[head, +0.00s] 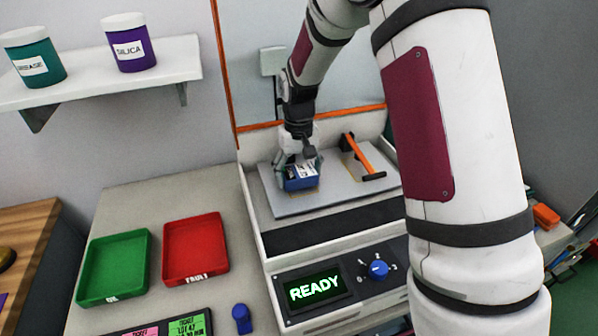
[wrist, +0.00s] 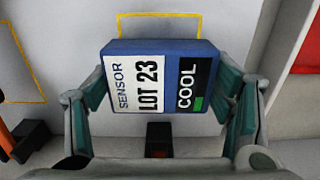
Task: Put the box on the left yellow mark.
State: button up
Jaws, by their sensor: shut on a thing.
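In the head view the box (head: 301,180) hangs from or stands under my gripper (head: 299,165), at the left of the grey plate (head: 300,207). The left yellow mark (wrist: 160,14) shows partly beyond the box in the wrist view; the box hides the rest. I cannot tell whether the box touches the plate. The other yellow mark (wrist: 42,80) is at the wrist view's left edge.
A READY display (head: 315,288) and blue knob (head: 378,269) are on the front panel. Red (head: 196,277) and green (head: 84,290) trays lie to the left. A low wall surrounds the plate.

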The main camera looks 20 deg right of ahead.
aim_at(299, 172)
jog(key=shift+f, duration=0.15)
jog(key=o, duration=1.3)
notch_tip(299, 172, up, 12)
jog(key=r+b, duration=0.1)
jog(key=s+r+t, duration=0.2)
jog(key=s+r, duration=0.7)
jog(key=s, duration=0.4)
jog(key=s+t, duration=0.2)
jog(key=s, duration=1.5)
jog(key=shift+d+f+t, duration=0.2)
jog(key=shift+f+t, duration=0.1)
